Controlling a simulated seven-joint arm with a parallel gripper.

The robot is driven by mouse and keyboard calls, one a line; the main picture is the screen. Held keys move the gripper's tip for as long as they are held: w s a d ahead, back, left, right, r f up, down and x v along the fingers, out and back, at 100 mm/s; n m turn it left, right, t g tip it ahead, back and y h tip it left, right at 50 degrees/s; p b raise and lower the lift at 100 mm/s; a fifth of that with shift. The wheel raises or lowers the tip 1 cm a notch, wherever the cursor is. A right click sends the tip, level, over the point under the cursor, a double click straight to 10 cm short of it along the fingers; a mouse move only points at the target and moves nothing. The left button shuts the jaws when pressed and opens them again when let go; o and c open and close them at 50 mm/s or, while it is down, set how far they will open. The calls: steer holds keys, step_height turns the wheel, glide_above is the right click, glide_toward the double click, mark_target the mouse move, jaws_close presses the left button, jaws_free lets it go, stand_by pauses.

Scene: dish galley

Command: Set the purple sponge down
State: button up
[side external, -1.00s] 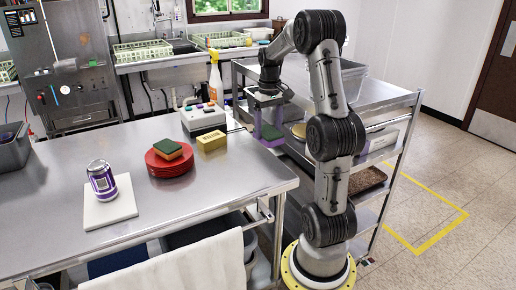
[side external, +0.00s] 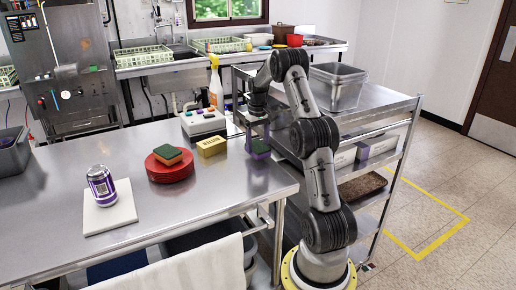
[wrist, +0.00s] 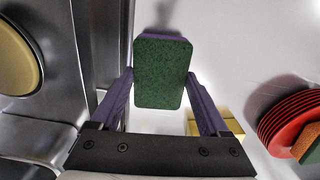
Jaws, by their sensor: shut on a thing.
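The purple sponge (side external: 260,154) has a dark green scouring top and is at the right end of the steel table (side external: 230,184). My gripper (side external: 258,139) is shut on it from above. In the wrist view, the sponge (wrist: 163,72) sits between my two fingers, green side toward the camera, over the pale tabletop near its edge. It is at or just above the table surface; I cannot tell whether it touches. Its underside is hidden.
A yellow sponge (side external: 211,146) lies left of my gripper. A grey control box (side external: 203,122) stands behind. The cart (side external: 375,112) is to the right.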

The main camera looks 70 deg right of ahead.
steer(key=shift+a+f, duration=0.1)
steer(key=shift+f, duration=0.8)
steer(key=shift+f, duration=0.15)
steer(key=o, duration=1.2)
steer(key=shift+f, duration=0.1)
steer(key=shift+c, duration=0.2)
